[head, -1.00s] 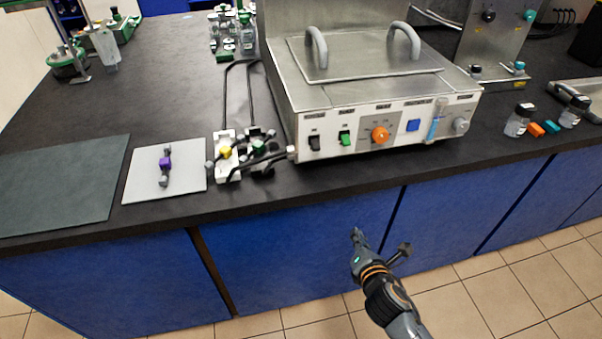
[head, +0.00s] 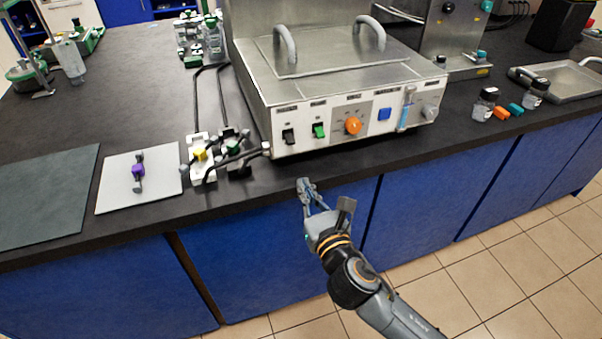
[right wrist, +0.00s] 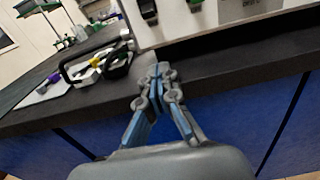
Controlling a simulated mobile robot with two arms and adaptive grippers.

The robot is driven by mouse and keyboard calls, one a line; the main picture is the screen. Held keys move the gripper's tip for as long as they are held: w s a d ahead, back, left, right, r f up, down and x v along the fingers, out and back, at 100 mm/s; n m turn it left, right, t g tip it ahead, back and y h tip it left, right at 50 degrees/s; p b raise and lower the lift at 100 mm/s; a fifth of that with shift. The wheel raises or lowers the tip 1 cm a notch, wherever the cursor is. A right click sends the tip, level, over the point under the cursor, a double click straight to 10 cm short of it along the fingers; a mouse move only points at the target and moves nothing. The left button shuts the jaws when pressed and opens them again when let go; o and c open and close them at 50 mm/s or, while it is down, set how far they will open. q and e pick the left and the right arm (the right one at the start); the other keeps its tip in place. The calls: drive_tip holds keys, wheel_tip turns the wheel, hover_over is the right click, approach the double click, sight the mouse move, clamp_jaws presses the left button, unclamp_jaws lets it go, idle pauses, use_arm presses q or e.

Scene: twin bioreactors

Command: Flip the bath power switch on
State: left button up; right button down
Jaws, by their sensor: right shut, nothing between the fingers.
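The bath (head: 330,75) is a steel box with a lid and two handles on the counter. Its white front panel (head: 345,142) carries a black rocker switch (head: 288,136), a green rocker switch (head: 319,131), an orange knob and a blue button. The panel labels are too small to read. The black switch (right wrist: 148,10) and part of the green one (right wrist: 195,4) show at the top of the right wrist view. My right gripper (head: 305,184) is shut and empty near the counter's front edge, below the panel and apart from it; its closed fingertips (right wrist: 158,74) show in the wrist view. My left gripper is not in view.
Valve-like fittings with yellow and green knobs (head: 200,154) and black tubing stand left of the panel. A grey pad with a purple-centred part (head: 138,171) lies farther left. Small bottles (head: 485,103) and colored blocks stand right. The counter edge (head: 240,205) is near my gripper.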

sight(288, 148)
drive_tip(key=x, duration=0.8)
drive_tip(key=shift+w+a, duration=0.1)
drive_tip(key=shift+w, duration=0.2)
wheel_tip(288, 148, up, 2)
drive_tip(key=shift+s+r+p, duration=0.15)
drive_tip(key=shift+r+p, duration=0.05)
drive_tip(key=shift+p, duration=0.35)
drive_tip(key=shift+s+d+r, duration=0.2)
drive_tip(key=shift+s+r, duration=0.1)
drive_tip(key=shift+r, duration=0.35)
drive_tip(key=shift+p, duration=0.35)
